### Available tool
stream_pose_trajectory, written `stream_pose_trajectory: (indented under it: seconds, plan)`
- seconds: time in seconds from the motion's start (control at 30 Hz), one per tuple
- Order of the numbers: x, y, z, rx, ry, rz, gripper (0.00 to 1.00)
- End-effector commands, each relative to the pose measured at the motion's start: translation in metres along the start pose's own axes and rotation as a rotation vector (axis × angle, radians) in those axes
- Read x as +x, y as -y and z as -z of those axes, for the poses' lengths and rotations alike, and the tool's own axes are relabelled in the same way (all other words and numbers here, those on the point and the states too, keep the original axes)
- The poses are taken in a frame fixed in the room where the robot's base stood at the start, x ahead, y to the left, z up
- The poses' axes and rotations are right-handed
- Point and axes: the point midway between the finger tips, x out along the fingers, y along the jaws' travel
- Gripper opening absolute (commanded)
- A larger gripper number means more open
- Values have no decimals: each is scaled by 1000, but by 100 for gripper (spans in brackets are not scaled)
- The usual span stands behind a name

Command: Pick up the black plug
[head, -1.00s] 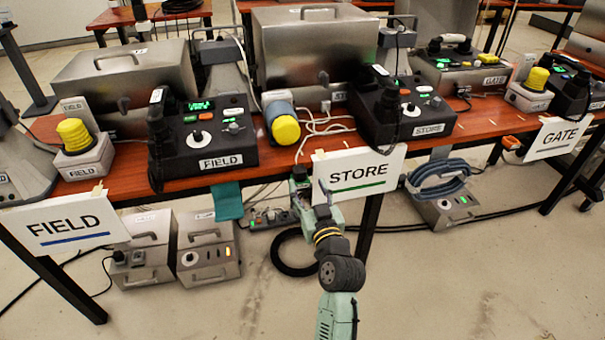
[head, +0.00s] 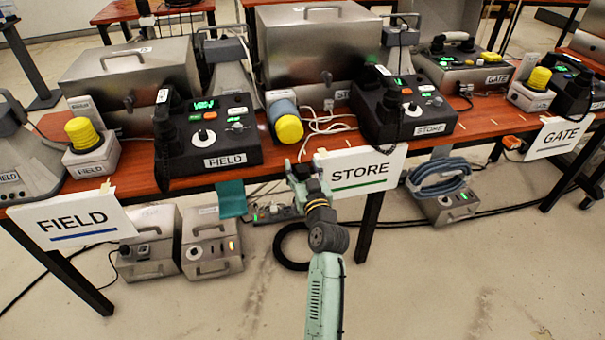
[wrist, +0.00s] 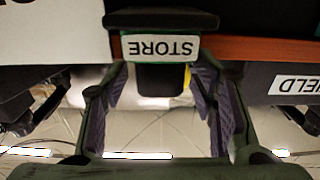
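In the wrist view, which is upside down, a black plug (wrist: 163,78) with a wide black flange and a green-edged STORE tag (wrist: 160,47) sits between my fingers. In the head view my gripper (head: 301,174) is in front of the table edge, just left of the white STORE sign (head: 360,170). The plug is too small and shaded there to make out clearly.
The wooden table (head: 110,190) carries the FIELD phone (head: 218,135), the STORE phone (head: 410,108) and a yellow-capped cylinder (head: 287,127). Below it are a power strip (head: 268,214), metal boxes (head: 212,245) and a black cable ring (head: 283,250). The front floor is clear.

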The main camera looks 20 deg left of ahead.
Motion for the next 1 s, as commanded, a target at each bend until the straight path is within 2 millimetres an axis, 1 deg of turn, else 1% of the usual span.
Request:
stream_pose_trajectory:
  seconds: [0.07, 0.73, 1.0]
  plan:
    - [0, 0, 0, 0, 0, 0, 45]
    - [0, 0, 0, 0, 0, 0, 1]
    - [0, 0, 1, 0, -1, 0, 0]
